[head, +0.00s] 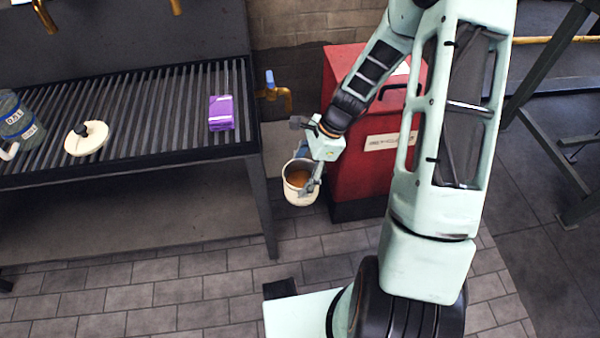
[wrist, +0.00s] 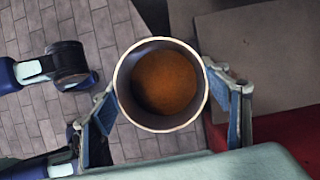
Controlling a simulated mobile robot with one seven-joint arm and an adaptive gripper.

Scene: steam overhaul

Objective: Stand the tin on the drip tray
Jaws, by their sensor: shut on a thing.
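A white tin (head: 301,194) is held upright in the air, right of the slatted bench's end and in front of the red cabinet. It is open at the top, with orange-brown contents inside. In the wrist view the round rim of the tin (wrist: 122,92) shows between the two fingers. My gripper (head: 304,178) is shut on its sides, one finger on each side; it also shows in the wrist view (wrist: 162,100). I cannot make out a separate drip tray; the dark slatted bench top (head: 160,105) is the only tray-like surface in view.
A purple packet (head: 221,113) lies near the bench's right end. A cream disc with a dark knob (head: 86,138) and a labelled grey-blue container (head: 16,118) are farther left. A brass tap (head: 276,94) projects beside the bench. The red cabinet (head: 345,175) stands behind my gripper. Slats between disc and packet are clear.

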